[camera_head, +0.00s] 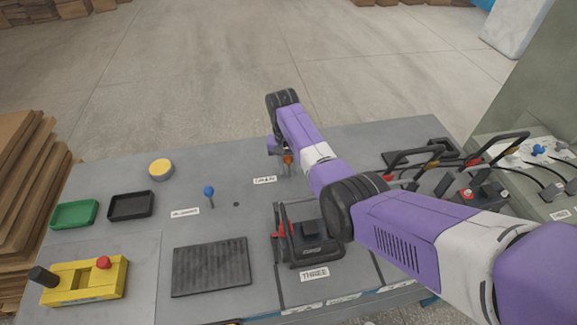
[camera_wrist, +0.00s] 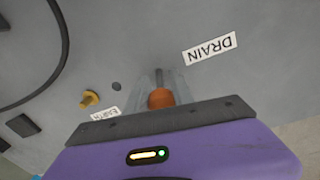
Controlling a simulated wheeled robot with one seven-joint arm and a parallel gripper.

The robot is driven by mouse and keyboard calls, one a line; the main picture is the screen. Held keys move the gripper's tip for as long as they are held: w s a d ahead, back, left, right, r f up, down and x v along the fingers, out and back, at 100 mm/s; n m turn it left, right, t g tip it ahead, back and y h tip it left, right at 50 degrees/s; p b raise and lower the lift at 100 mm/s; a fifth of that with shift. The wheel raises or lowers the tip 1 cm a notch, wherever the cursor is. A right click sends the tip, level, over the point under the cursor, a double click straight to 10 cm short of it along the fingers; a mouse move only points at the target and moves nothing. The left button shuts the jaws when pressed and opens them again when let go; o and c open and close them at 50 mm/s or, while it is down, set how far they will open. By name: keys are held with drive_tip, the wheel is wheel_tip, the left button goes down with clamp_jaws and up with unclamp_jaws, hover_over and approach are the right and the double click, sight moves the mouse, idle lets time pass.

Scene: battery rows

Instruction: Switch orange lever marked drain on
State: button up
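The orange lever (camera_head: 288,160) stands on the grey table, partly hidden by my arm in the head view. Its orange knob (camera_wrist: 161,98) shows in the wrist view between my gripper's grey fingers (camera_wrist: 166,90), with a dark slot or stem beyond it. The label DRAIN (camera_wrist: 209,48) lies beside it, upside down in this view; in the head view the label (camera_head: 265,180) is small. I cannot tell whether the fingers press on the knob.
A yellow knob (camera_wrist: 89,98) and the label EARTH (camera_wrist: 105,114) are near the lever in the wrist view. A blue-knobbed lever (camera_head: 209,191) stands to the left. A black-framed switch (camera_head: 308,240) is in front, and black-handled switches (camera_head: 415,155) are to the right.

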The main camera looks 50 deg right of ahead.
clamp_jaws()
idle(1.1)
